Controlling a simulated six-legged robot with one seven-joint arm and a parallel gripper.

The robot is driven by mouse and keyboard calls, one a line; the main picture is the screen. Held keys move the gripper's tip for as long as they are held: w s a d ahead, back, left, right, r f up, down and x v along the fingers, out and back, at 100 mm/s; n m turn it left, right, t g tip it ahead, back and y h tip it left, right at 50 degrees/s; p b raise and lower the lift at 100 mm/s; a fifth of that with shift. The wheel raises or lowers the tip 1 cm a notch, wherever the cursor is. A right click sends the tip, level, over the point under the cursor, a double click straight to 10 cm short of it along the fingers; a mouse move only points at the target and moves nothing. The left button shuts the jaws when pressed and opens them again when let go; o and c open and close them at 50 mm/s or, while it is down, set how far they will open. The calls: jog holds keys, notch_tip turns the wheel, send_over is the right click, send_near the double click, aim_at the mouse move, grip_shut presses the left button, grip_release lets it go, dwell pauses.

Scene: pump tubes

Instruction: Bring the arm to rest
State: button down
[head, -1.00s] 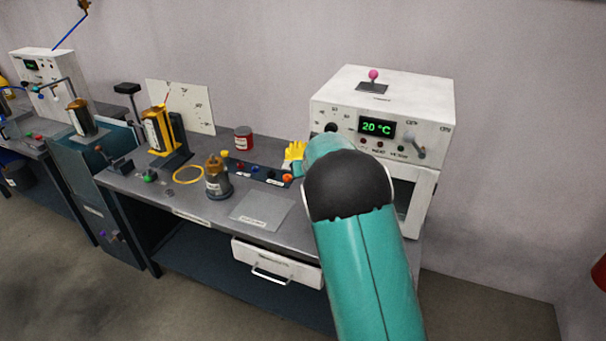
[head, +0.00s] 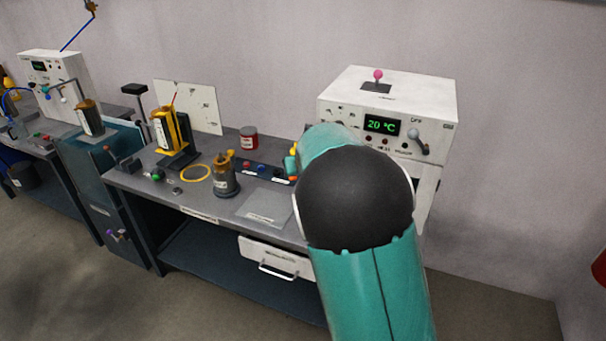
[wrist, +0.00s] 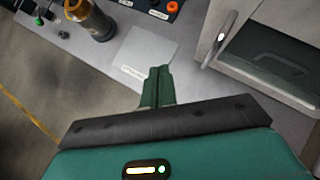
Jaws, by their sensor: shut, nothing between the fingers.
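My gripper (wrist: 157,86) shows in the wrist view as two dark green fingers pressed together, with nothing between them. It hangs above the floor and the bench's front edge, and its tips overlap the lower part of the flat grey plate (wrist: 146,52). In the head view my teal arm with its black joint reaches up toward the bench, and the gripper is hidden behind it. The plate (head: 264,208) also shows in the head view, left of my arm.
A white oven (head: 345,92) reading 20 °C stands behind my arm; its handle (wrist: 220,40) is close in the wrist view. A brown-topped bottle (head: 226,182), yellow ring (head: 196,173) and red jar (head: 248,138) stand on the bench. A white drawer (head: 262,254) is below.

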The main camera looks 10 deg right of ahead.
jog(key=s+r+n+g+y, duration=0.1)
jog(key=s+r+n, duration=0.4)
jog(key=s+n, duration=0.55)
jog(key=s+r+n+g+y, duration=0.1)
jog(key=s+r+n, duration=0.6)
jog(key=s, duration=0.6)
jog(key=s+d+f+n+h, duration=0.1)
jog(key=s+n, duration=0.7)
jog(key=s, duration=0.1)
jog(key=s+d+f+n+g+h, duration=0.1)
jog(key=s+f+n+h, duration=0.1)
jog(key=s+n, duration=0.7)
jog(key=shift+s+d, duration=0.4)
jog(key=shift+s, duration=0.4)
jog(key=shift+n, duration=0.25)
